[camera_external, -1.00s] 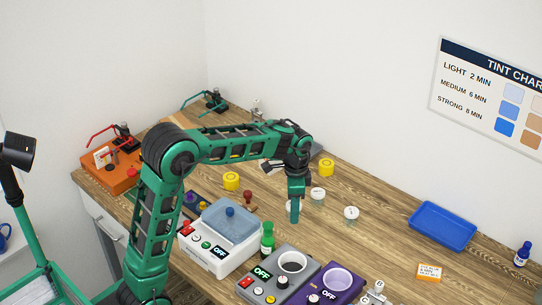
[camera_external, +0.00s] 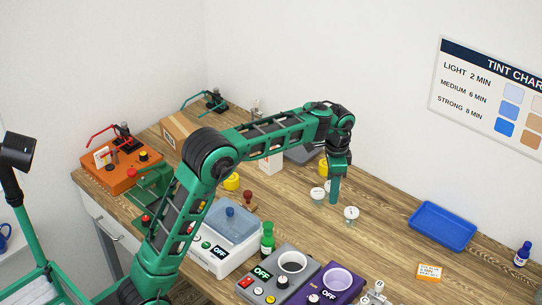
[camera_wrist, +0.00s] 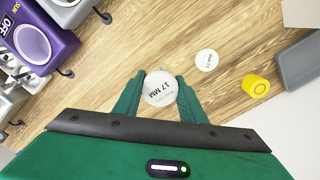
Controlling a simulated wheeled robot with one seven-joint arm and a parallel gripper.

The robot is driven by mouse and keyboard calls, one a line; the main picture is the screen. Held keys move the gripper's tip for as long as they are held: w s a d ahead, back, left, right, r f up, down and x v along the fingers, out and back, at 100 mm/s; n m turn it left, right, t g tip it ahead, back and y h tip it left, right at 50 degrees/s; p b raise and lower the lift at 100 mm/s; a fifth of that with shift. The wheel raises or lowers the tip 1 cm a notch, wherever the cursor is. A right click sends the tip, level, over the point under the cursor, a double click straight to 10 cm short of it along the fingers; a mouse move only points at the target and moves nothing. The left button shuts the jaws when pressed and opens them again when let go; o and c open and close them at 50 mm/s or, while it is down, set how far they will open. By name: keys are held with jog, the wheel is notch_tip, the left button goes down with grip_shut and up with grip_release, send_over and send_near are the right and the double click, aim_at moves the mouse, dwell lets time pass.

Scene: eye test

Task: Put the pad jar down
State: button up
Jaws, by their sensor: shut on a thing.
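My gripper (camera_external: 334,198) is shut on a jar with a white lid (camera_wrist: 160,88), its lid marked 17 MM in the wrist view. The jar sits between the two green fingers (camera_wrist: 160,97). In the external view the held jar (camera_external: 327,185) is partly hidden behind the fingers. I cannot tell whether its base touches the table. Two other white-lidded jars stand nearby: one to the left (camera_external: 317,195) and one to the right and nearer (camera_external: 351,214). One white-lidded jar also shows beyond the fingers in the wrist view (camera_wrist: 206,60).
A yellow tin (camera_wrist: 256,86) and a grey object (camera_wrist: 301,60) lie beyond the jars. A blue tray (camera_external: 442,227) is at the right. Grey (camera_external: 278,277) and purple (camera_external: 327,290) machines stand at the front. Bare wooden table (camera_external: 385,225) lies between the jars and tray.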

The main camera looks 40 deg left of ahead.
jog(key=w+d, duration=0.2)
jog(key=d, duration=0.1)
jog(key=w+d, duration=0.1)
jog(key=d, duration=0.1)
jog(key=shift+w+d+f, duration=0.15)
jog(key=shift+d+f, duration=0.1)
jog(key=shift+f, duration=0.1)
jog(key=d+f, duration=0.2)
jog(key=d, duration=0.1)
jog(key=w+d+f, duration=0.1)
jog(key=d+f, duration=0.1)
jog(key=d, duration=0.2)
jog(key=w+d+f, duration=0.1)
jog(key=d+f, duration=0.1)
jog(key=d, duration=0.2)
jog(key=shift+d+f, duration=0.15)
jog(key=shift+f, duration=0.25)
jog(key=shift+d+f, duration=0.1)
jog(key=shift+f, duration=1.95)
jog(key=shift+f, duration=0.1)
jog(key=o, duration=1.1)
jog(key=shift+c, duration=0.2)
